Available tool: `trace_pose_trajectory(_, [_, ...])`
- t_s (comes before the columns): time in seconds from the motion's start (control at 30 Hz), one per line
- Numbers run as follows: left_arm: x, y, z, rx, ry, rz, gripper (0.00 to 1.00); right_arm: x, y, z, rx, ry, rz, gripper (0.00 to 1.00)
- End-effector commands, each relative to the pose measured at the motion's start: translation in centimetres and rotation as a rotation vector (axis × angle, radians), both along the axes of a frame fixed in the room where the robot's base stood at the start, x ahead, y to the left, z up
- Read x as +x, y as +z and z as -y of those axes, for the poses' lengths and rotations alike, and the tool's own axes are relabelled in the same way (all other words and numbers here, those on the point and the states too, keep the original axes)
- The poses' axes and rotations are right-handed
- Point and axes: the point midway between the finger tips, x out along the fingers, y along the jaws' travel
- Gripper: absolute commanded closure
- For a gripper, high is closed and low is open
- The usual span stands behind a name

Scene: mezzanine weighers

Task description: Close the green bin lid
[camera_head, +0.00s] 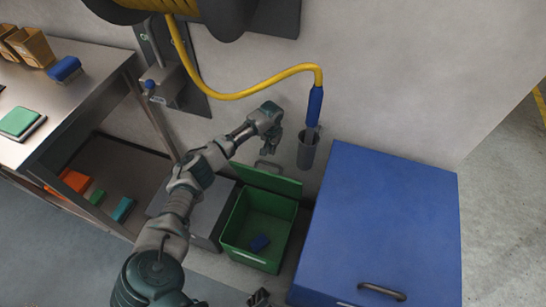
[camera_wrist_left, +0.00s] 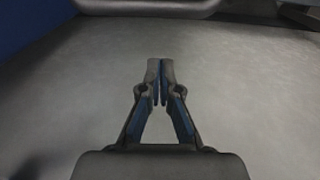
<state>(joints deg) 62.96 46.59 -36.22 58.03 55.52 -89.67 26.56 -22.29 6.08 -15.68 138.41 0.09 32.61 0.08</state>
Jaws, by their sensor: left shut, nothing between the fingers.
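In the left wrist view the left gripper (camera_wrist_left: 160,70) is shut and empty, with grey floor or wall behind. Part of my right gripper (camera_head: 260,298) shows at the bottom edge; its jaws are unclear.
A large blue box (camera_head: 385,215) with a dark handle stands right of the bin. A grey bin (camera_head: 208,213) is left of it, behind my arm. A yellow hose (camera_head: 245,92) ends in a grey holder (camera_head: 307,150) on the wall. A metal table (camera_head: 85,85) stands at left.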

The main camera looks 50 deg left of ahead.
Motion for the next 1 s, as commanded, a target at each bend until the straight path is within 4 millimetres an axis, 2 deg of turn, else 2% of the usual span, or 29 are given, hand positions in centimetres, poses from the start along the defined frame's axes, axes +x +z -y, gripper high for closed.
trace_pose_trajectory(0.03, [-0.1, -1.5, 0.0, 0.002, 0.000, -0.005, 1.00, -0.6, -0.1, 0.2, 0.020, -0.002, 0.048, 0.60])
trace_pose_trajectory(0.07, [-0.1, -1.9, 0.0, 0.002, 0.000, -0.005, 1.00, -1.1, 0.2, 0.3, 0.032, -0.003, 0.083, 0.60])
trace_pose_trajectory(0.2, [-1.5, -0.6, 0.7, 0.004, -0.004, 0.003, 1.00, -1.0, 0.8, 0.3, 0.026, -0.003, 0.075, 0.60])
trace_pose_trajectory(0.43, [-3.1, -0.2, 1.6, 0.002, -0.001, 0.001, 1.00, -0.9, 0.7, 0.2, 0.023, -0.003, 0.069, 0.60])
trace_pose_trajectory(1.0, [-3.3, 0.1, 1.9, 0.002, 0.000, 0.004, 1.00, -0.4, 0.7, 0.0, 0.016, -0.002, 0.053, 0.60])
